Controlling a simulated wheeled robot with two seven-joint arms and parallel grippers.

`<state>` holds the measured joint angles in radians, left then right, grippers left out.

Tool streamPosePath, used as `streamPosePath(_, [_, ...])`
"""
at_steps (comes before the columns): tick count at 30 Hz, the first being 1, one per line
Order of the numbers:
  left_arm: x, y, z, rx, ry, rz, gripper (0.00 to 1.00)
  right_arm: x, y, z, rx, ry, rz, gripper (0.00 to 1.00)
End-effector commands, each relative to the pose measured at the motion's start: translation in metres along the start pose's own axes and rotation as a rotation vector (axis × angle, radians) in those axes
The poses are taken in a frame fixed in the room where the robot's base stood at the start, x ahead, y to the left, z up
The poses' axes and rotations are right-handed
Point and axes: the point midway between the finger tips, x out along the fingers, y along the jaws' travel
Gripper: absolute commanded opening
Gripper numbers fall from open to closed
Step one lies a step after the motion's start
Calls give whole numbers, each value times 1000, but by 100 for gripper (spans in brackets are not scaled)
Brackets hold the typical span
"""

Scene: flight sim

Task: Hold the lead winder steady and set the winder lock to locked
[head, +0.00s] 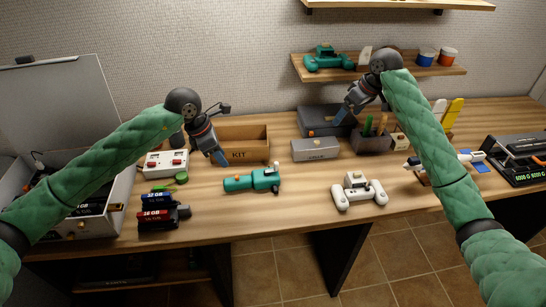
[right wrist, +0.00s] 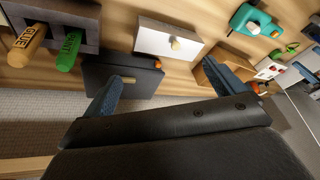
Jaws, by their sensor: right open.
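A teal hand-held device (head: 250,181) with a grey end lies on the table in front of the KIT box; it looks like the lead winder. It also shows in the right wrist view (right wrist: 256,19), with a small orange part on it. I cannot make out the lock's setting. My left gripper (head: 221,159) hangs above and behind the device, apart from it, in front of the KIT box; its jaw opening is unclear. My right gripper (head: 338,116) is open and empty, over the dark case at the back; its two fingers show in the right wrist view (right wrist: 162,73).
The KIT box (head: 243,153), a grey box with a knob (head: 315,150) and the dark case (head: 314,121) stand behind. A white controller (head: 359,192) lies right, dark-and-red blocks (head: 163,216) and a white button box (head: 166,164) left.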

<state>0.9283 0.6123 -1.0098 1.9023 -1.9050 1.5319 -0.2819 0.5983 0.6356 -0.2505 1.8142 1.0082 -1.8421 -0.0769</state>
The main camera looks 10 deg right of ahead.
Motion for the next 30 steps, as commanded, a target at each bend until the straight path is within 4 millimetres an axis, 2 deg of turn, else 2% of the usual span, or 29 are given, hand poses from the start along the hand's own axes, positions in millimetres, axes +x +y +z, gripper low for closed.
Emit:
streamPosePath(1, [0, 0, 0, 0, 0, 0, 36, 8, -18, -11, -25, -19, -2, 95])
streamPosePath(3, [0, 0, 0, 0, 0, 0, 36, 19, -41, -23, -52, -46, -3, 95])
streamPosePath(9, [0, 0, 0, 0, 0, 0, 36, 53, -107, -47, -125, -129, 5, 95])
streamPosePath(14, [0, 0, 0, 0, 0, 0, 36, 80, -155, -54, -181, -198, 24, 95])
streamPosePath(18, [0, 0, 0, 0, 0, 0, 36, 102, -192, -53, -225, -260, 46, 95])
streamPosePath(24, [0, 0, 0, 0, 0, 0, 36, 126, -226, -45, -267, -327, 77, 95])
streamPosePath(30, [0, 0, 0, 0, 0, 0, 36, 137, -238, -38, -283, -357, 93, 95])
